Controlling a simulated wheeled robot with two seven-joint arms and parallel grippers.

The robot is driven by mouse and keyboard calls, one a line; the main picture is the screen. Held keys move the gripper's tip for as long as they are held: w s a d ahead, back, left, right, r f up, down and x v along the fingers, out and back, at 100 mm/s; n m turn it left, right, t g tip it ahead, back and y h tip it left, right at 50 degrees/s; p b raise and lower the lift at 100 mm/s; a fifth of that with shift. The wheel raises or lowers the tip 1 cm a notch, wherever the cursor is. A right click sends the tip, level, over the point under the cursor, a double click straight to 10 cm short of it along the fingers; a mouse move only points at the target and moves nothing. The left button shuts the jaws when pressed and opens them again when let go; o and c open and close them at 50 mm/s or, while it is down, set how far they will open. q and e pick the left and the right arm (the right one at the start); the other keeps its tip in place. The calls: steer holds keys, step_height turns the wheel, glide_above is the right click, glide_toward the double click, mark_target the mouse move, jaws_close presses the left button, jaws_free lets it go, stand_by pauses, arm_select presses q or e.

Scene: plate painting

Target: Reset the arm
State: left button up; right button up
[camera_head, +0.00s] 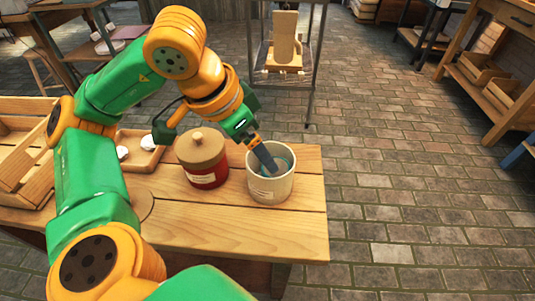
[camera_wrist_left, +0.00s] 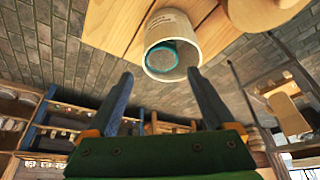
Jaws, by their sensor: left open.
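My left gripper (camera_head: 267,163) is over the mouth of a cream pot (camera_head: 270,190) near the table's right end. Its fingers point down at the opening; I cannot tell how far they reach in. In the left wrist view my left gripper (camera_wrist_left: 160,74) has its two blue-grey fingers spread apart, with nothing seen between them. The pot also shows there (camera_wrist_left: 187,26), with a teal ring (camera_wrist_left: 195,54) around a grey surface inside. My right gripper is not in view.
A red jar with a wooden lid (camera_head: 200,147) stands close left of the pot. A wooden tray (camera_head: 140,157) with white pieces lies further left. The wooden table (camera_head: 230,230) is clear in front of the pot; brick floor lies beyond its right edge.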

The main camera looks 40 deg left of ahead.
arm_select(q)
steer(key=shift+v, duration=0.8)
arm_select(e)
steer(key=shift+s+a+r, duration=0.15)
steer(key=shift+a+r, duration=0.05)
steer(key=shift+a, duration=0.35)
arm_select(q)
steer(key=shift+r, duration=0.1)
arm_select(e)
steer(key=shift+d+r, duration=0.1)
